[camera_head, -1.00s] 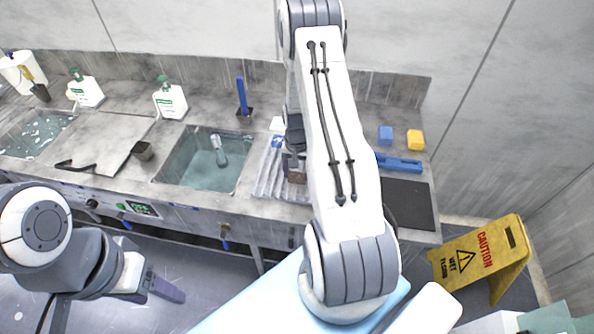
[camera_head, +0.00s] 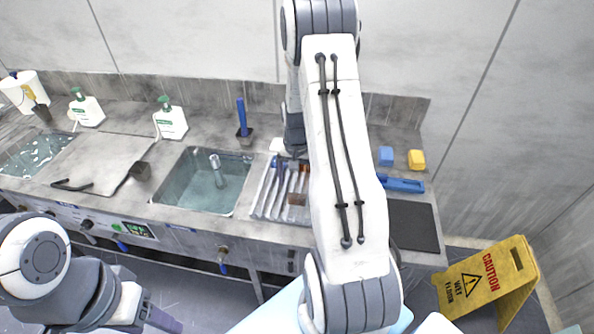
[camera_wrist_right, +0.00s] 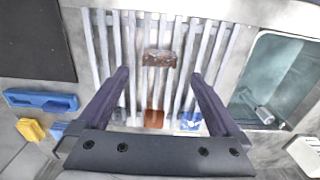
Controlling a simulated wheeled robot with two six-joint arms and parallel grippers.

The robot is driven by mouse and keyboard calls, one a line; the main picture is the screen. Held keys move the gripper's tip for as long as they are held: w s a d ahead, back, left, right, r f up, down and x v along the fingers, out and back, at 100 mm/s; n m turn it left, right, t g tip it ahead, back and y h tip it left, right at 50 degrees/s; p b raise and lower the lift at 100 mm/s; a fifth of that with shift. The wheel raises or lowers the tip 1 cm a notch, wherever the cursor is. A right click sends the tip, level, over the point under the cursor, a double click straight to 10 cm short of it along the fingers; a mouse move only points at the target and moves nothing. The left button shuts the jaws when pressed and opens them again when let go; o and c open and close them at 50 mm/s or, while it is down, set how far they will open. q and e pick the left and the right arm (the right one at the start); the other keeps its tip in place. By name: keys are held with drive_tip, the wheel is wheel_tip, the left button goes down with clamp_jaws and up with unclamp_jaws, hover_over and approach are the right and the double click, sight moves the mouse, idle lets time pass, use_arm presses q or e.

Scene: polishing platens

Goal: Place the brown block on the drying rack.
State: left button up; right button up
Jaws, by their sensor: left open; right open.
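The brown block (camera_head: 296,199) rests on the light slatted drying rack (camera_head: 264,204), right of the right sink. In the right wrist view the block (camera_wrist_right: 159,58) lies across the slats of the rack (camera_wrist_right: 104,50), beyond my fingertips. My right gripper (camera_wrist_right: 158,76) is open and empty above the rack, apart from the block. In the head view my right arm hides the rack's right side and its own fingers. My left gripper (camera_head: 163,319) is open, low at the left, away from the counter, and partly cut off by the frame edge.
A reddish-brown piece (camera_wrist_right: 153,118) and a blue-and-white item (camera_wrist_right: 188,122) sit at the rack's near end in the wrist view. A blue block (camera_head: 385,156), yellow block (camera_head: 416,160), blue tool (camera_head: 402,185) and dark mat (camera_head: 412,225) lie right. The sink (camera_head: 205,182) is left.

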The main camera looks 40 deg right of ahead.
wheel_tip(320, 180, up, 5)
drive_tip(key=b, duration=0.1)
drive_tip(key=s+a+r+n, duration=0.1)
drive_tip(key=a+r+n, duration=0.25)
drive_tip(key=a, duration=0.65)
drive_tip(key=s+a+r+n, duration=0.1)
drive_tip(key=a+r+n, duration=0.25)
drive_tip(key=a, duration=0.55)
drive_tip(key=s+a+r+n, duration=0.2)
drive_tip(key=s+a+n, duration=0.3)
drive_tip(key=s+a, duration=0.2)
drive_tip(key=s+a+r+n+y, duration=0.1)
drive_tip(key=s+a+n, duration=0.4)
drive_tip(key=s, duration=0.7)
drive_tip(key=a+r, duration=0.1)
drive_tip(key=a, duration=0.1)
drive_tip(key=shift+a+r, duration=0.3)
drive_tip(key=shift+a, duration=0.1)
drive_tip(key=shift+s, duration=0.1)
wheel_tip(320, 180, down, 4)
drive_tip(key=b, duration=0.4)
drive_tip(key=shift+f, duration=0.1)
